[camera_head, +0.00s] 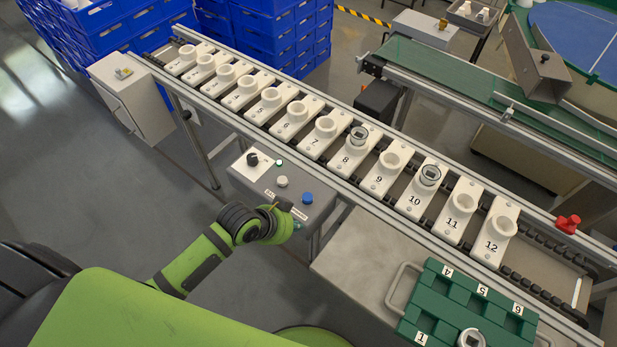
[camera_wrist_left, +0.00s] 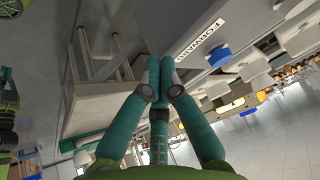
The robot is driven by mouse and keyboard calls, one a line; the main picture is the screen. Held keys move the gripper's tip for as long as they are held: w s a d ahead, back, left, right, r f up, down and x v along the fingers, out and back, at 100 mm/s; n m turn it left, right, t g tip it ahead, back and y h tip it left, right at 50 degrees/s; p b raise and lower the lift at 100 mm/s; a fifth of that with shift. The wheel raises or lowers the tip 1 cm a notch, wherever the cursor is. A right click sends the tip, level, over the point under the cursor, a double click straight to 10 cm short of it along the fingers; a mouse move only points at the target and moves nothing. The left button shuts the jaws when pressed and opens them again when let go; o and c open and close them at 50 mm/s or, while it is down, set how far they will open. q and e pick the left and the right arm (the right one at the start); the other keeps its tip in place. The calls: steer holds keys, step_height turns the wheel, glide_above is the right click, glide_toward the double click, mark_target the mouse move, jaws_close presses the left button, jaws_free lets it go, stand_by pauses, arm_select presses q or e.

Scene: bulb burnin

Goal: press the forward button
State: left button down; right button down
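The control panel (camera_head: 240,176) is a grey box beside the conveyor. It carries a black knob (camera_head: 252,160), a white button (camera_head: 282,182) and a blue button (camera_head: 308,198). The label by the blue button reads FORWARD in the left wrist view (camera_wrist_left: 200,38), where the blue button (camera_wrist_left: 220,57) shows just right of it. My left gripper (camera_head: 293,224) is at the panel's near edge, close to the blue button but apart from it. Its fingers are together and empty in the left wrist view (camera_wrist_left: 160,66).
A conveyor with numbered white socket plates (camera_head: 383,172) runs behind the panel. A green tray (camera_head: 450,305) sits on the grey table (camera_head: 365,262) at right. A red button (camera_head: 568,223) is at the far right. Blue crates (camera_head: 265,35) stand behind.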

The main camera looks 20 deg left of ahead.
arm_select(q)
steer(key=w+r+m, duration=0.1)
steer(key=r, duration=0.1)
steer(key=w+r+m+h, duration=0.1)
steer(key=w+r, duration=0.1)
steer(key=w+r+m, duration=0.2)
steer(key=shift+w+d+t+p, duration=0.2)
steer(key=shift+d+t+p, duration=0.05)
steer(key=shift+t+p, duration=0.1)
steer(key=w+r+m+h, duration=0.1)
steer(key=w+r+m, duration=0.2)
steer(key=r, duration=0.3)
steer(key=shift+a+m+h+p, duration=0.2)
steer(key=shift+m+h+p, duration=0.25)
steer(key=shift+m, duration=0.25)
steer(key=b, duration=0.7)
glide_above(305, 198)
step_height(305, 198, down, 7)
steer(key=shift+s+f, duration=0.1)
steer(key=shift+f, duration=0.1)
steer(key=shift+f+b, duration=0.45)
steer(key=shift+f, duration=0.25)
